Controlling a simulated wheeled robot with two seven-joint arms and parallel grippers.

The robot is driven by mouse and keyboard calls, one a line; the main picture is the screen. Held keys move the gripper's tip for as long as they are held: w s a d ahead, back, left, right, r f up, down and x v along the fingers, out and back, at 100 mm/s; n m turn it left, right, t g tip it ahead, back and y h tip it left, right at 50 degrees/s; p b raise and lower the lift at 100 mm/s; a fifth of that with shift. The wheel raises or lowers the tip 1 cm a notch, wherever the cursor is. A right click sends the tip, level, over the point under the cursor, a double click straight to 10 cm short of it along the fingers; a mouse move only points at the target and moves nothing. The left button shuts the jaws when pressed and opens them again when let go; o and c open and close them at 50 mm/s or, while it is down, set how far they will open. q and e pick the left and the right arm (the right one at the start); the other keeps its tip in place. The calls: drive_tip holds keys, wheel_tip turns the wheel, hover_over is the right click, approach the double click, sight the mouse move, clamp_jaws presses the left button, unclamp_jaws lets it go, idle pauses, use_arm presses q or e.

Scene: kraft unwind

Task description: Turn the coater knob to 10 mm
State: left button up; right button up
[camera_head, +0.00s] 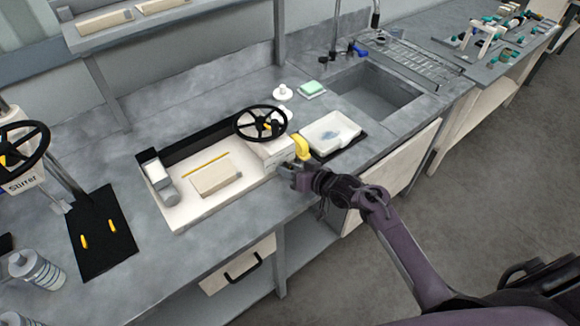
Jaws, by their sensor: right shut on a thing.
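The coater (180,209) is a white machine with a black handwheel (261,123) at its right end and a beige block on its bed. A yellow knob (301,147) stands at the coater's right front corner. My right gripper (292,168) is at that corner, just below and against the yellow knob, and is shut on it. The fingertips are small and partly hidden, and no scale reading is legible. My left gripper is not in view.
A white tray (331,132) stands close to the right of the knob, with a sink (374,92) behind it. A stirrer (24,165) with a black wheel and a bottle (36,270) stand at the left. The counter in front of the coater is clear.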

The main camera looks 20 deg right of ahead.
drive_tip(key=shift+d+m+y, duration=0.15)
drive_tip(key=shift+m+y, duration=0.55)
drive_tip(key=shift+m, duration=0.4)
drive_tip(key=shift+w+d+f+m+y, duration=0.1)
drive_tip(key=shift+f+m+y, duration=0.1)
drive_tip(key=shift+m+y, duration=1)
drive_tip(key=shift+m+h, duration=0.3)
drive_tip(key=shift+m, duration=0.1)
drive_tip(key=o, duration=1)
drive_tip(key=shift+s+d, duration=0.3)
drive_tip(key=shift+s, duration=0.05)
drive_tip(key=b+v, duration=0.1)
drive_tip(key=v, duration=0.6)
drive_tip(key=shift+b, duration=0.3)
